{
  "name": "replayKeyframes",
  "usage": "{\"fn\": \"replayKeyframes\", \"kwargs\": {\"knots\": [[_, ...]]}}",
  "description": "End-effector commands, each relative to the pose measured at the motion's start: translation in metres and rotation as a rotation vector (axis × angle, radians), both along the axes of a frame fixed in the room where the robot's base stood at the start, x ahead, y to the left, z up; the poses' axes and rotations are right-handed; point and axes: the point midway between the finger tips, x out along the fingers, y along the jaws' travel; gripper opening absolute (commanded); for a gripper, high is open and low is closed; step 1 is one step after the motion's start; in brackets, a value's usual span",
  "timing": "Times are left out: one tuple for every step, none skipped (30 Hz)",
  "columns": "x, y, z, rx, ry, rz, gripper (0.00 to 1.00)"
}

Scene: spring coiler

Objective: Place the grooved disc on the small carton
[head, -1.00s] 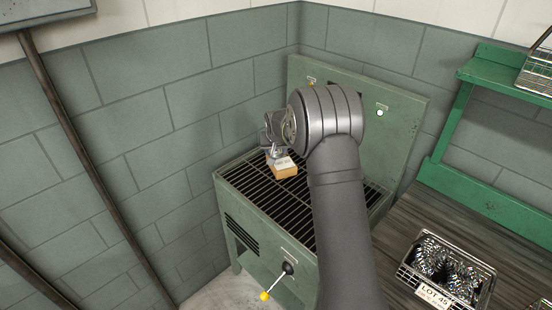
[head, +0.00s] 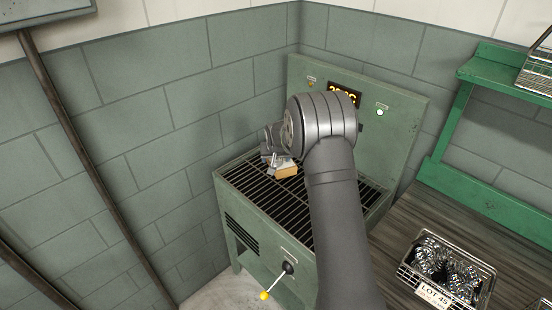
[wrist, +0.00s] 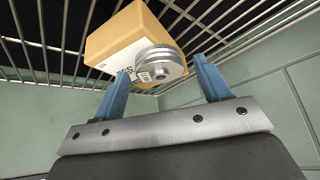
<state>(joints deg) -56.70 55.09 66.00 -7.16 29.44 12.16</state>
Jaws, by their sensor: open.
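The small carton (head: 287,171), tan with a white printed face, sits on the dark grate of the green machine. In the wrist view the carton (wrist: 120,35) fills the upper middle. The silvery grooved disc (wrist: 160,66) rests against the carton's white face, near one edge, and appears to lie on it. My gripper (wrist: 162,72) is open, with one blue finger on each side of the disc. A gap shows at the right finger; contact at the left finger is unclear. In the head view my gripper (head: 274,161) is beside the carton and hides part of it; the disc cannot be made out there.
The green machine (head: 228,188) has a raised back panel with a lit display (head: 343,94) and a yellow-tipped lever (head: 276,282) in front. A wire basket (head: 446,270) of shiny coils stands on the bench at right. Bare grate surrounds the carton.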

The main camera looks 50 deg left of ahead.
Motion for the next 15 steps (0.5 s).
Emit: {"fn": "replayKeyframes", "kwargs": {"knots": [[0.0,0.0,0.0,0.0,0.0,0.0,0.7],[0.0,0.0,0.001,0.001,-0.001,0.0,0.7],[0.0,0.0,0.003,0.001,-0.001,0.0,0.7],[0.0,0.0,0.005,0.001,-0.001,0.0,0.7],[-0.001,-0.001,0.007,0.002,-0.001,0.0,0.7],[-0.002,-0.002,0.01,0.002,-0.001,0.0,0.7],[-0.003,-0.003,0.014,0.002,-0.001,0.0,0.7],[-0.005,-0.005,0.018,0.003,-0.001,0.001,0.7],[-0.007,-0.008,0.023,0.003,-0.001,0.001,0.7],[-0.008,-0.01,0.027,0.003,-0.001,0.001,0.7],[-0.01,-0.012,0.033,0.004,-0.002,0.001,0.7],[-0.013,-0.015,0.04,0.003,-0.001,0.001,0.7],[-0.015,-0.017,0.045,0.003,-0.001,0.001,0.7],[-0.017,-0.02,0.05,0.003,-0.001,0.001,0.7],[-0.019,-0.023,0.058,0.003,-0.001,0.001,0.7]]}}
